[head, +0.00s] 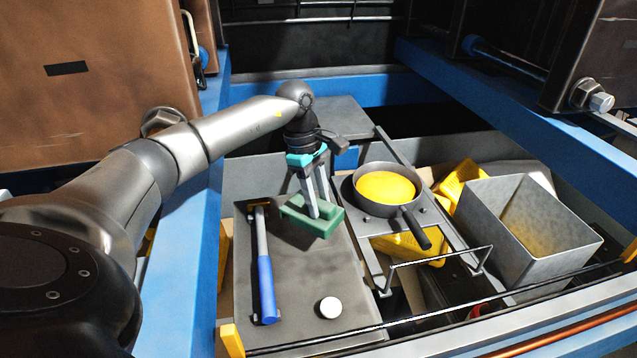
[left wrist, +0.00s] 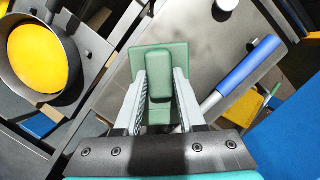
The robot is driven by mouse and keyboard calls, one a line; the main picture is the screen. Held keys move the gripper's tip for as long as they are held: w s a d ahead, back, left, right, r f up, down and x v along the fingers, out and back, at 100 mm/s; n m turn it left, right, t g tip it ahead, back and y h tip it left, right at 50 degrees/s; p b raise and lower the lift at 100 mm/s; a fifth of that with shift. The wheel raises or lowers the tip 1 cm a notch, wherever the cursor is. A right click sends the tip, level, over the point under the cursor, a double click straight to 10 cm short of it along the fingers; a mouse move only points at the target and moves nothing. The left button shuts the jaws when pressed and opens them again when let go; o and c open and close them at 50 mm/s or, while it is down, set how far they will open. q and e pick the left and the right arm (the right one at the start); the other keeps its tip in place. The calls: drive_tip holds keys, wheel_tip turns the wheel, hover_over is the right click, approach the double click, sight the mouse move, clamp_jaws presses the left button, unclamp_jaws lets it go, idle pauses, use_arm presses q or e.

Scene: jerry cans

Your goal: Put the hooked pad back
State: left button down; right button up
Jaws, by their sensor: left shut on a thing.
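The green pad (head: 322,222) is a blocky piece with a raised part. It is in my left gripper (head: 318,203), over the grey board (head: 300,285) in the head view. In the left wrist view the pad (left wrist: 175,52) sits between the two grey fingers, which are shut on its raised block. I cannot tell whether the pad touches the board, and its hook is not clear to see. My right gripper is in neither view.
A blue-handled hammer (head: 266,288) and a white round knob (head: 331,307) are on the board, close to the pad. Right of it are a pan (head: 365,203) with yellow contents and an open metal bin (head: 485,225). Blue beams (head: 205,240) flank the area. The board's front middle is bare.

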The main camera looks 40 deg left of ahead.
use_arm(q)
drive_tip(key=shift+f, duration=0.3)
drive_tip(key=shift+b+x, duration=0.75)
wheel_tip(320, 180, down, 4)
drive_tip(key=b, duration=0.3)
drive_tip(key=shift+s+a+f, duration=0.1)
drive_tip(key=shift+f, duration=0.25)
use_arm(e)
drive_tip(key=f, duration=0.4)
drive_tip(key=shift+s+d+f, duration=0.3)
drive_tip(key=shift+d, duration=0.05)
use_arm(q)
drive_tip(key=shift+f+b, duration=0.6)
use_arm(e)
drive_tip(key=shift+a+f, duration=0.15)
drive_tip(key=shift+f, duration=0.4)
use_arm(q)
drive_tip(key=shift+c, duration=2.1)
unclamp_jaws()
drive_tip(key=shift+r, duration=0.1)
drive_tip(key=v, duration=1.5)
drive_tip(key=shift+p, duration=0.4)
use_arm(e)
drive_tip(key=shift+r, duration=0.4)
